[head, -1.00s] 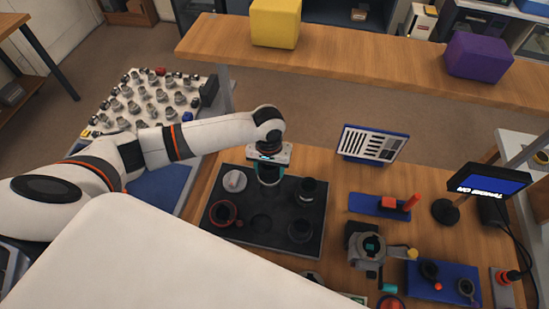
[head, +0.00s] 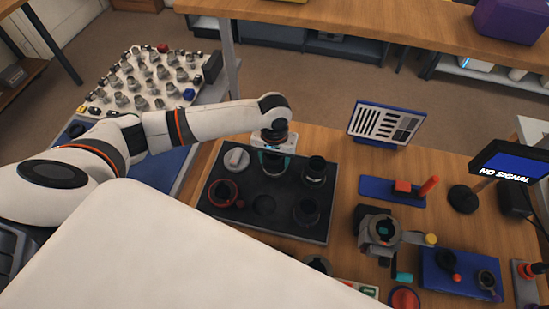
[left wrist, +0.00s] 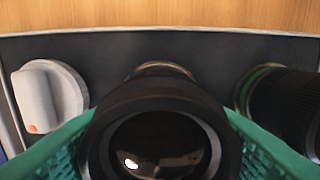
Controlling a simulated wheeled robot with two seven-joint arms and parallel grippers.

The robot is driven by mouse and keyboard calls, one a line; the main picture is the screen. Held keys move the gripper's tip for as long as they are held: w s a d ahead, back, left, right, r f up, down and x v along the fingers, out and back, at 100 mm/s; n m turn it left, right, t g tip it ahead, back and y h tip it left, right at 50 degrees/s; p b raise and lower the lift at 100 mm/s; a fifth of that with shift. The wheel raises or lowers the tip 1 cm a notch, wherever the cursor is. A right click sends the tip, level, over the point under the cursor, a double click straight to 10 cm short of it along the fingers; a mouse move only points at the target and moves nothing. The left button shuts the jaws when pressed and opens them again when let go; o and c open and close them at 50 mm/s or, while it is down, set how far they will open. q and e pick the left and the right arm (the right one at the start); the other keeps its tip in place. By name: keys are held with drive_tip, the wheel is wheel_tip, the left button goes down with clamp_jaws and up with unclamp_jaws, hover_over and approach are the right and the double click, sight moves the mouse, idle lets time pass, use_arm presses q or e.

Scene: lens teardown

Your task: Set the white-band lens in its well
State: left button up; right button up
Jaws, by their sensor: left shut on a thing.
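My left gripper (head: 273,158), with teal fingers, is shut on a dark upright lens (head: 274,168) at the back middle of the black tray (head: 240,225). In the left wrist view this lens (left wrist: 165,120) fills the middle, its dark glass facing the camera, with a finger on each side. A pale tan ring shows just behind it. No white band can be made out on it, and its lower end is hidden, so I cannot tell whether it is seated in a well. An empty round well (head: 263,206) lies at the tray's front middle. My right gripper is not in view.
A white cap (head: 236,159) stands left of the held lens, and a dark lens (head: 314,170) close on the right. A red-ringed part (head: 224,193) and another dark lens (head: 306,211) are nearer. A chart stand (head: 385,123) and blue fixture (head: 392,190) stand right of the tray.

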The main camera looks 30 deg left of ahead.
use_arm(q)
drive_tip(key=shift+f, duration=0.15)
drive_tip(key=shift+f, duration=0.6)
idle(0.3)
drive_tip(key=o, duration=1.3)
drive_tip(key=shift+c, duration=0.2)
wheel_tip(320, 180, up, 12)
drive_tip(key=shift+b, duration=0.7)
